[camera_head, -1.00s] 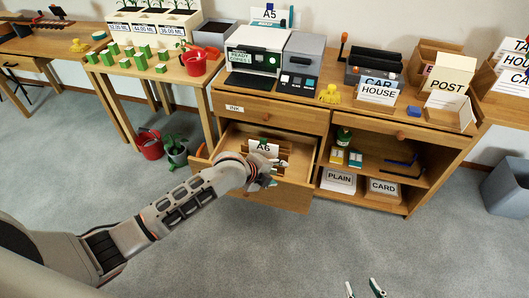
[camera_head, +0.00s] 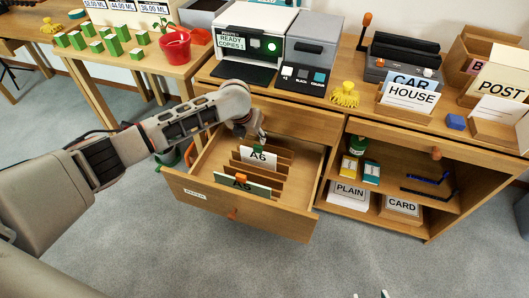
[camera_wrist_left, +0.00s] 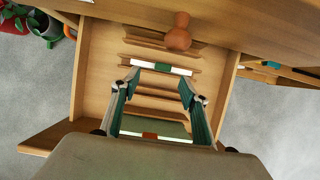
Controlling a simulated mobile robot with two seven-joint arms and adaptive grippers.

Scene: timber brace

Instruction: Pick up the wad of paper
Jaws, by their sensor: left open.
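Two wads of paper stand in the slotted open drawer (camera_head: 183,186). The white A6 wad (camera_head: 258,158) has a green band and is toward the back; the A5 wad (camera_head: 240,183) has an orange band and is at the front. The wrist view shows the A6 wad (camera_wrist_left: 160,68) beyond my fingers and the A5 wad (camera_wrist_left: 152,128) near the bottom. My left gripper (camera_wrist_left: 158,88) is open and empty above the drawer, its fingers spread over the slots between the wads. Only the fingertips of my right gripper (camera_head: 370,295) show at the bottom edge, apart.
The upper drawer's knob (camera_wrist_left: 178,38) juts out just beyond the open drawer. A printer (camera_head: 252,42), a HOUSE card holder (camera_head: 408,98) and a yellow figure (camera_head: 345,94) stand on the desk. Open shelves (camera_head: 400,170) lie to the right. The floor in front is clear.

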